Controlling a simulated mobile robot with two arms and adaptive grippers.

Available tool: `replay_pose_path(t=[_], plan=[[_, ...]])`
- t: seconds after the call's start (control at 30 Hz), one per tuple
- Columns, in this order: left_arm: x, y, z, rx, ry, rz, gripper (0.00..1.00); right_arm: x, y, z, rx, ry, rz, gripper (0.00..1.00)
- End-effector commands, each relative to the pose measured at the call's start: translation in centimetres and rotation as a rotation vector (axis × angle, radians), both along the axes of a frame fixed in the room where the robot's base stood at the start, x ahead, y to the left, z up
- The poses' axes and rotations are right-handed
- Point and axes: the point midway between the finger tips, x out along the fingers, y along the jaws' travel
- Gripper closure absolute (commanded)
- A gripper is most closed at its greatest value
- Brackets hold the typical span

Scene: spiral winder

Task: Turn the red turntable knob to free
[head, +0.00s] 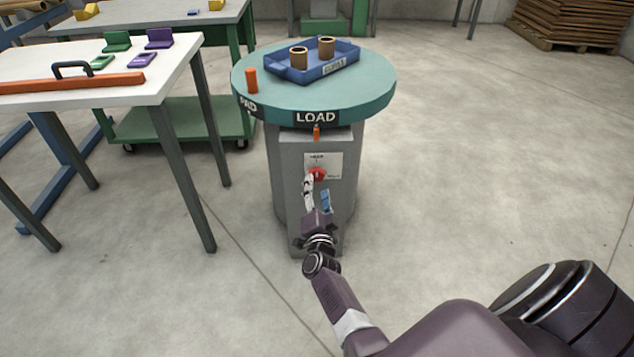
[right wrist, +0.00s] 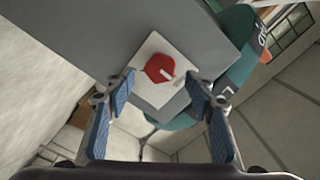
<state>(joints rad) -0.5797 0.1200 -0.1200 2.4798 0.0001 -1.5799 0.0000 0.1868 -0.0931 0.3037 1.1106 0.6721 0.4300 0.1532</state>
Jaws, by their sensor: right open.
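The red knob (head: 318,174) sits on a white label plate (head: 322,160) on the front of the grey pedestal (head: 288,165), under the teal turntable (head: 380,98). In the right wrist view the red knob (right wrist: 159,68) has a white pointer mark and lies ahead, between the finger lines. My right gripper (head: 318,196) is just in front of and below the knob in the head view. Its blue-padded fingers (right wrist: 160,95) are spread apart with nothing between them. Whether they touch the knob cannot be told from the head view. The plate's lettering is too small to read fully. My left gripper is not in view.
On the turntable are a blue tray (head: 290,78) with two brown cylinders and an orange peg (head: 251,80). A small orange pin (head: 317,132) shows below the LOAD mark. A white table (head: 180,60) stands left. The floor to the right is clear.

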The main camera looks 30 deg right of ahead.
Motion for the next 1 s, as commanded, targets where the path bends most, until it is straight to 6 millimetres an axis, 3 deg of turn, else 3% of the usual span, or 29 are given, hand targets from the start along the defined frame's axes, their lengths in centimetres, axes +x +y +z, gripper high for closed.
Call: replay_pose_path(t=[0.23, 0.83, 1.0], plan=[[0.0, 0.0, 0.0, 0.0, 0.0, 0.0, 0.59, -1.9, 1.2, 0.0, -0.002, -0.001, 0.0, 0.5], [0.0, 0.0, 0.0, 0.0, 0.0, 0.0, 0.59, -2.0, 1.4, 0.1, -0.005, 0.004, 0.008, 0.5], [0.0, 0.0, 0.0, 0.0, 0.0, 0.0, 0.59, -1.8, 3.8, 0.4, -0.06, 0.074, 0.143, 0.5]])
